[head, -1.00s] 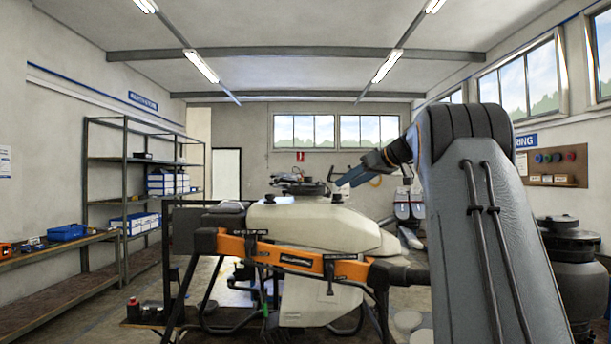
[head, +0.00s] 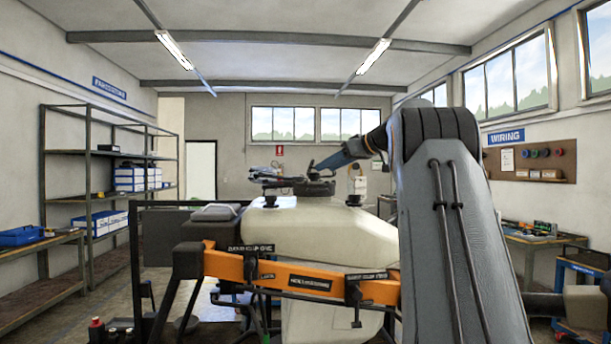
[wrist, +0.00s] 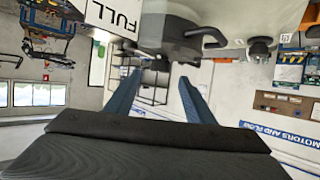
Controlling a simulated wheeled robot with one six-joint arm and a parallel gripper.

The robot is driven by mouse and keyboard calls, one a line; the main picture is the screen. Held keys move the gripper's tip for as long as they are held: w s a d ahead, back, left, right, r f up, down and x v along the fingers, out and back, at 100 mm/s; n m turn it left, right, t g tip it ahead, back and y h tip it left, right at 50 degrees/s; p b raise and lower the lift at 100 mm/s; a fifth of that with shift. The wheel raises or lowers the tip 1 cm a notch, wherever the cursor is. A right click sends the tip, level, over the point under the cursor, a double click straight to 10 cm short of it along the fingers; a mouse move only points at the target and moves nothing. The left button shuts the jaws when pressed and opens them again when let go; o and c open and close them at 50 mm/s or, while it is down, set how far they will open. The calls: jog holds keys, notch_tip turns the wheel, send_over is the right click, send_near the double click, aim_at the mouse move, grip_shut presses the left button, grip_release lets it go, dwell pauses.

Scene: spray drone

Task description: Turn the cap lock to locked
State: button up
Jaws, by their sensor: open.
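The drone's pale tank (head: 330,232) carries a dark round cap (head: 314,188) on top. In the wrist view, which looks upside down, the dark cap (wrist: 168,32) with a protruding loop-like lever (wrist: 207,38) is at the upper middle, beside a white label reading FULL (wrist: 115,15). I cannot tell whether the lock is locked. My gripper (head: 313,168) is just above the cap in the head view. In the wrist view, my gripper's two blue fingers (wrist: 158,88) are spread apart with nothing between them; they appear near the cap, and contact cannot be told.
The drone's orange frame bar (head: 300,280) crosses in front of the tank. Smaller dark fittings (head: 270,200) stand on the tank beside the cap. Shelves (head: 110,180) are at the left wall, and a workbench (head: 535,240) is at the right.

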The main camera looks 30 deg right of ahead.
aim_at(314, 177)
jog(key=p+x, duration=0.3)
jog(key=x, duration=0.5)
jog(key=shift+r+p, duration=0.1)
jog(key=shift+p, duration=0.3)
jog(key=c, duration=1.1)
jog(key=shift+o, duration=0.2)
